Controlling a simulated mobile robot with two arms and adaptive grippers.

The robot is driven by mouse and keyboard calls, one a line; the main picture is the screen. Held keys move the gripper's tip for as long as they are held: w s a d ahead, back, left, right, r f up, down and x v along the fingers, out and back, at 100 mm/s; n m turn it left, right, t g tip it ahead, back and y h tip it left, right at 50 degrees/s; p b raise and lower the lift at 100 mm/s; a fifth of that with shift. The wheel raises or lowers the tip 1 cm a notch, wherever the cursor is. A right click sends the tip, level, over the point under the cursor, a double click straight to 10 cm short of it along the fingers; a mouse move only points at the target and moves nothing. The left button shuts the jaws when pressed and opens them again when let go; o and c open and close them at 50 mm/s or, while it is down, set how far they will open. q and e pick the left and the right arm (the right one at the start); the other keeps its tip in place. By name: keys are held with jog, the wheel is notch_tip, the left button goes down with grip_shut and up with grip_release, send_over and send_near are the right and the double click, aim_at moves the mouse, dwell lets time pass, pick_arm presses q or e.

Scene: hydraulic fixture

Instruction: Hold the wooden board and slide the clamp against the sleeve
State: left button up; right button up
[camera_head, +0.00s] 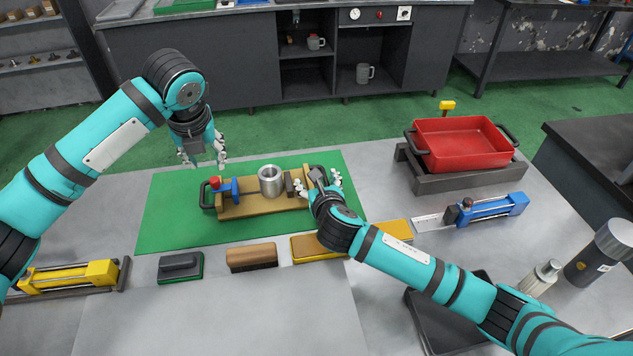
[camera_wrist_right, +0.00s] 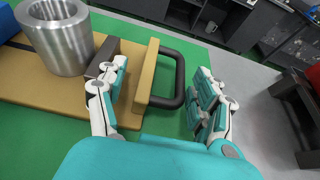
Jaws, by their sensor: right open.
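The wooden board (camera_head: 262,206) lies on a green mat (camera_head: 165,215), with a black handle at each end. The metal sleeve (camera_head: 270,181) stands upright on it near the middle; it also shows in the right wrist view (camera_wrist_right: 62,45). The blue clamp (camera_head: 229,188) with a red knob sits left of the sleeve, with a gap between them. My left gripper (camera_head: 203,158) is open and empty above the board's left end. My right gripper (camera_head: 317,182) is open at the right end. Its fingers straddle the wooden end block (camera_wrist_right: 147,77) and black handle (camera_wrist_right: 175,75).
A dark block (camera_wrist_right: 103,55) sits on the board beside the sleeve. A brush (camera_head: 252,257), a black-handled block (camera_head: 181,266) and a yellow-brown bar (camera_head: 315,246) lie in front. A red tray (camera_head: 462,143) and a blue clamp tool (camera_head: 490,208) are at the right.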

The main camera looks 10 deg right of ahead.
jog(key=shift+w, duration=0.2)
jog(key=shift+f, duration=0.1)
jog(key=c, duration=1.3)
jog(key=shift+c, duration=0.2)
